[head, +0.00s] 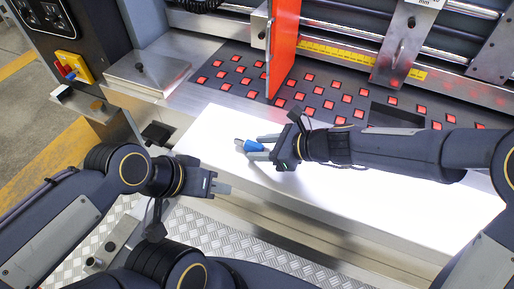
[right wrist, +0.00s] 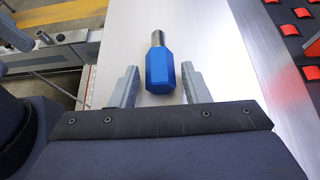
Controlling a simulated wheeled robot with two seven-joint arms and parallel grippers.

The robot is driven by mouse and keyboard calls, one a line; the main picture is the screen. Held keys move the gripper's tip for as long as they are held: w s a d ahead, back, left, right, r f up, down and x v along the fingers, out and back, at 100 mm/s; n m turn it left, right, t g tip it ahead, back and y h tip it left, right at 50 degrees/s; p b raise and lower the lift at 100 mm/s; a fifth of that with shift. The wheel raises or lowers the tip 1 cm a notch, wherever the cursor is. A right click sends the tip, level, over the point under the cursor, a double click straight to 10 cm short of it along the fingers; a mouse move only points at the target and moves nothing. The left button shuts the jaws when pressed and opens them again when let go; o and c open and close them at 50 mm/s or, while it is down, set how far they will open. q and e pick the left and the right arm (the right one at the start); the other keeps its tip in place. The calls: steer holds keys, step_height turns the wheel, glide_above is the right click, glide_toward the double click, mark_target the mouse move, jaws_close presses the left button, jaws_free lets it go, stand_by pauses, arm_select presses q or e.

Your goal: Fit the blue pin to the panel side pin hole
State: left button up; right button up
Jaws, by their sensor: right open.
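The blue pin (head: 253,146) lies on the white surface (head: 215,125), its grey metal tip toward the left. In the right wrist view the blue pin (right wrist: 159,72) has a faceted blue body, with its metal end pointing away from me. My right gripper (head: 257,147) is open with a finger on each side of the pin. In the right wrist view my right gripper (right wrist: 159,68) shows gaps between both fingers and the pin. My left gripper (head: 222,188) is apart from the pin, to its lower left; its finger opening is unclear. I cannot make out the panel side pin hole.
An orange upright plate (head: 284,45) stands behind the pin on a dark bed with red squares (head: 345,99). The white surface around the pin is clear.

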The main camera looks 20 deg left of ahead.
steer(key=shift+c, duration=0.2)
steer(key=c, duration=0.8)
steer(key=shift+o, duration=0.2)
steer(key=shift+r+p, duration=0.55)
steer(key=shift+c, duration=0.2)
steer(key=shift+r+p, duration=2.25)
steer(key=shift+r, duration=0.15)
steer(key=o, duration=0.3)
steer(key=shift+c, duration=1.2)
steer(key=shift+a, duration=0.1)
